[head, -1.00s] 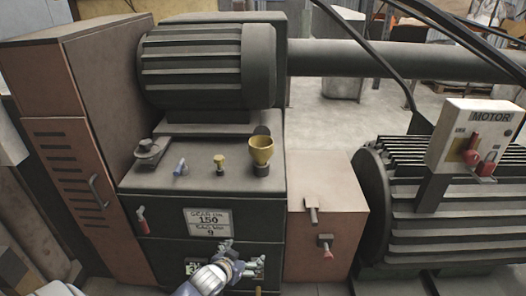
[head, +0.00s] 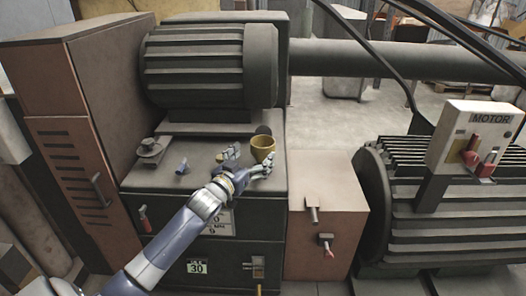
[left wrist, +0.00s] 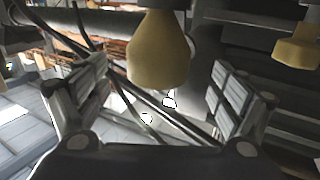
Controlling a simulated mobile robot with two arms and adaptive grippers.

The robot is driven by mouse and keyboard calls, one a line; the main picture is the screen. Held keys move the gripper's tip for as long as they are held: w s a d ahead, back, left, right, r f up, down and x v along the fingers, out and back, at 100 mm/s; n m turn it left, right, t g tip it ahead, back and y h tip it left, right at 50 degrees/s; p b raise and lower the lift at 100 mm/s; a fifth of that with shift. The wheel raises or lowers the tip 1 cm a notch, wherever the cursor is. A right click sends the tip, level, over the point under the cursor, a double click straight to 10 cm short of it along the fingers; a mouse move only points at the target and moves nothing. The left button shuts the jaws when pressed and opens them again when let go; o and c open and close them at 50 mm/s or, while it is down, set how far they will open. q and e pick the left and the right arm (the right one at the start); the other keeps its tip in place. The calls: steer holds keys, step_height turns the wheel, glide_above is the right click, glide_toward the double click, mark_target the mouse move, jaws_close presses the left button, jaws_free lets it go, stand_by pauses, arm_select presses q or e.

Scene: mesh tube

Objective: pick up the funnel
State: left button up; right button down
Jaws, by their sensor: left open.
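The yellow funnel (head: 262,146) stands on top of the dark machine box, wide mouth up. My left gripper (head: 246,161) is open just in front of it and to its left. In the left wrist view the funnel (left wrist: 157,55) appears upside down, ahead and in the gap between the two open fingers (left wrist: 158,82). I see no contact, and the funnel's base is cut off by that frame's edge. My right gripper is not in view.
A smaller yellow fitting (left wrist: 298,45) shows in the left wrist view. A blue-grey lever (head: 181,166) and a grey round fitting (head: 149,149) stand left on the box top. A large motor (head: 205,70) rises behind; a brown box (head: 325,195) is at right.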

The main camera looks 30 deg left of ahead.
mark_target(263, 147)
arm_select(q)
steer(key=shift+w+a+r, duration=0.1)
steer(key=shift+w, duration=0.95)
steer(key=shift+w+f+p, duration=0.15)
steer(key=shift+w+p, duration=0.1)
steer(key=shift+w, duration=0.8)
steer(key=shift+w+f+p, duration=0.15)
steer(key=shift+w+p, duration=0.05)
steer(key=shift+w, duration=0.8)
steer(key=shift+a, duration=0.1)
steer(key=shift+c, duration=0.5)
steer(key=c, duration=1.1)
